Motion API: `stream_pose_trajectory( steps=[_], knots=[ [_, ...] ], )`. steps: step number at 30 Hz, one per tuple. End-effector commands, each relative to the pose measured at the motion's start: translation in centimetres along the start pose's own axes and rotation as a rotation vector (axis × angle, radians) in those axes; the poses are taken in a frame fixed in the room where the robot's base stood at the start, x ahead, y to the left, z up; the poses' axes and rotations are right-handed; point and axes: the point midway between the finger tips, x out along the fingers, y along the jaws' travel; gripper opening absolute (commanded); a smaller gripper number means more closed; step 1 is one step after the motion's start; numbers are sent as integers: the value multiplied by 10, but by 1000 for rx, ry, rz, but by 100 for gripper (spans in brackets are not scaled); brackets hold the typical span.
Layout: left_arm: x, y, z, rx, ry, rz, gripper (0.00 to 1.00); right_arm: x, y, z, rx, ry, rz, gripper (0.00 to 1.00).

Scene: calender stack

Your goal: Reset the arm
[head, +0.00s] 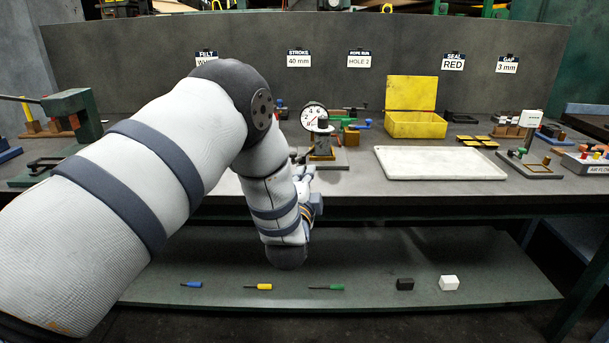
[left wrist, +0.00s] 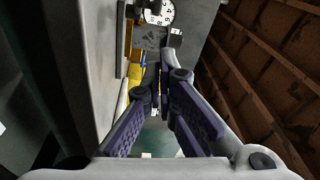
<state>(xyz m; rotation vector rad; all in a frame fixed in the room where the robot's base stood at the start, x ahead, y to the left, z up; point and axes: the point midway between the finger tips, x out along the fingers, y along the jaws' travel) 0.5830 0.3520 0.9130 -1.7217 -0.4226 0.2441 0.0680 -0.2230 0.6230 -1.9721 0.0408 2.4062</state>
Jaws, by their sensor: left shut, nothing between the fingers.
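My left arm comes in from the left of the head view and bends down at the front edge of the bench. My left gripper (head: 304,178) is partly hidden behind my own forearm, near the bench edge below the dial gauge (head: 314,117). In the left wrist view my left gripper (left wrist: 161,78) has its fingertips together with nothing between them. The dial gauge also shows at the top of that view (left wrist: 159,12). My right gripper is in neither view.
On the bench (head: 430,190) are a white tray (head: 440,163), an open yellow box (head: 414,124) and a green fixture (head: 72,110) at left. The lower shelf (head: 400,262) bears blue, yellow and green tools (head: 327,288), a black block (head: 405,284) and a white block (head: 449,283).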

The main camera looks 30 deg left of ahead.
Motion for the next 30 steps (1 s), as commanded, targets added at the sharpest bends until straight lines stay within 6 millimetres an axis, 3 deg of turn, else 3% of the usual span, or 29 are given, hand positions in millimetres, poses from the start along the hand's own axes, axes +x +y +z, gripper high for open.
stream_pose_trajectory(
  steps=[12, 14, 17, 20, 23, 24, 26, 27, 30],
  knots=[
    [-1, 4, 0, -3, 1, 9, 0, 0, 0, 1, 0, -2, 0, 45],
    [-8, 18, 2, -23, 4, 51, 0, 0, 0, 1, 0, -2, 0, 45],
    [-40, 73, 10, -116, -3, 230, 0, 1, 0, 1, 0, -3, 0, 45],
    [-102, 145, 25, -257, -63, 490, 0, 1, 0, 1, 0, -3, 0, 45],
    [-179, 204, 46, -391, -189, 747, 0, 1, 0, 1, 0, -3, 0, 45],
    [-213, 222, 55, -439, -257, 845, 0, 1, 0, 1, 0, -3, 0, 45],
    [-268, 243, 70, -504, -378, 982, 0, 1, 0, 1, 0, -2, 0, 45],
    [-306, 253, 80, -541, -470, 1066, 0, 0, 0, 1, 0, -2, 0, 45],
    [-398, 261, 105, -606, -727, 1239, 0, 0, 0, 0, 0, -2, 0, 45]
  ],
)
